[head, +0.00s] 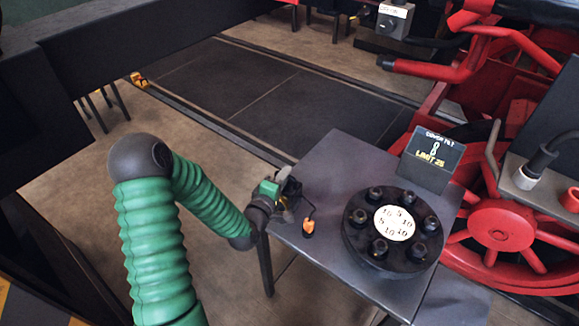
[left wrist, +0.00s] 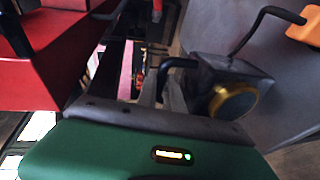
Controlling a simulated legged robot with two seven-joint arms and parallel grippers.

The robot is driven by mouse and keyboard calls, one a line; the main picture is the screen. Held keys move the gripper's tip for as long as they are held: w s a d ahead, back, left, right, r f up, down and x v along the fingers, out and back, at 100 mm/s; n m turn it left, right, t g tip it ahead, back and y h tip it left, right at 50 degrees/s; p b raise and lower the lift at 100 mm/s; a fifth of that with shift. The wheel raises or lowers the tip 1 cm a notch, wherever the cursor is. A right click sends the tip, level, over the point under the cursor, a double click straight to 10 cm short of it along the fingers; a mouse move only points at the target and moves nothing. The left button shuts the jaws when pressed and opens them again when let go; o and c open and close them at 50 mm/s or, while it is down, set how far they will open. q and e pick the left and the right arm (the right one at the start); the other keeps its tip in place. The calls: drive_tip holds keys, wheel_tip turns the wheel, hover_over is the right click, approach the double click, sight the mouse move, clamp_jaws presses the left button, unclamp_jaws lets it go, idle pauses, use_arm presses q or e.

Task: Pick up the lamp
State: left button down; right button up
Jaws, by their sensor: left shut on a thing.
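The lamp, a small dark box with a round brass-rimmed face, shows in the left wrist view (left wrist: 228,88) just past my gripper. In the head view the lamp (head: 292,186) is a small dark shape at the left edge of the grey table (head: 325,165). My left gripper (head: 281,197) comes in from the left on its green arm and is shut on the lamp. The fingers are partly hidden, and I cannot tell whether the lamp still touches the table. My right gripper is not in view.
A black bolted disc (head: 365,245) with a white numbered dial and a small display (head: 432,158) stand on the table. An orange-handled item (head: 308,228) with a bent black rod is close to the lamp. Red wheels (head: 500,225) stand at right. Floor at left is open.

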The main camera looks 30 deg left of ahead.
use_arm(q)
drive_tip(key=p+v, duration=0.7)
drive_tip(key=v, duration=0.2)
drive_tip(key=shift+s+f, duration=0.3)
drive_tip(key=shift+s, duration=0.15)
idle(0.4)
